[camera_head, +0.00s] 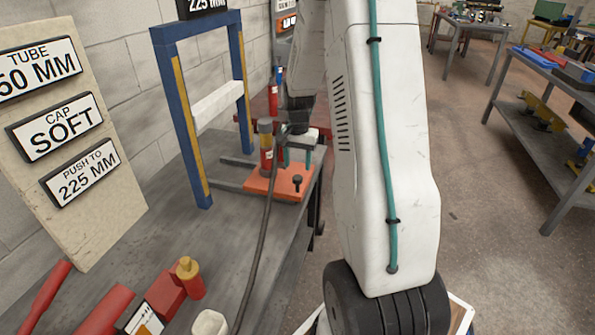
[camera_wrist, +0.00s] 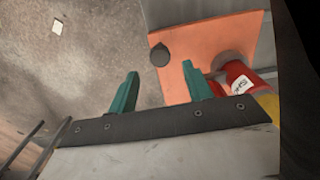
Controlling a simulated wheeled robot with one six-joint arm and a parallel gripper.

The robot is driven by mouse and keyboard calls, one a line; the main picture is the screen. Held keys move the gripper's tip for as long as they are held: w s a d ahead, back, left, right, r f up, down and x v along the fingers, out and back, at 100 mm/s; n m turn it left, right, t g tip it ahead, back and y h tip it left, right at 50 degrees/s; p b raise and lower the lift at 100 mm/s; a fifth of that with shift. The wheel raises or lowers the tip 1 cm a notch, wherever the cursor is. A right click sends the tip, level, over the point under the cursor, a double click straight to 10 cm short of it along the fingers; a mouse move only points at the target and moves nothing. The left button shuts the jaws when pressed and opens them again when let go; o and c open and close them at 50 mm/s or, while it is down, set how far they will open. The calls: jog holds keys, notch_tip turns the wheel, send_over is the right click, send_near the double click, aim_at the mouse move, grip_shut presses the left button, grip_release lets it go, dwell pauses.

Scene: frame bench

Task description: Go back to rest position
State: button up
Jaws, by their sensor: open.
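My gripper (camera_wrist: 160,86) shows its two green fingers well apart, with nothing between them. In the wrist view the orange plate (camera_wrist: 205,38) lies beyond the fingers, with a black knob (camera_wrist: 160,55) on it. A red tube (camera_wrist: 238,76) with a white label stands just right of the right finger; I cannot tell whether they touch. In the head view my gripper (camera_head: 299,150) is low over the orange plate (camera_head: 262,186), partly hidden by my arm. The red tube (camera_head: 267,157) stands there to its left.
A sign board (camera_head: 95,190) leans at the left. Red tubes (camera_head: 105,310) and a yellow-capped red piece (camera_head: 190,278) lie in front. A dark cable crosses the bench. Open floor (camera_head: 490,240) is at right.

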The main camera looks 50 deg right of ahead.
jog(key=shift+r, duration=1.3)
jog(key=shift+s+a+n, duration=0.1)
jog(key=shift+s+n, duration=0.05)
jog(key=shift+n, duration=0.15)
jog(key=s+a+r+n, duration=0.4)
jog(key=s+a+r, duration=0.1)
jog(key=s+a, duration=0.3)
jog(key=s+a+r+n+t, duration=0.1)
jog(key=s+a+r+n, duration=0.3)
jog(key=a, duration=0.7)
jog(key=s+a+r+n, duration=0.4)
jog(key=s+a+r, duration=0.4)
jog(key=s, duration=0.4)
jog(key=shift+s+a+r, duration=0.2)
jog(key=shift+a+r, duration=0.05)
jog(key=shift+a, duration=0.5)
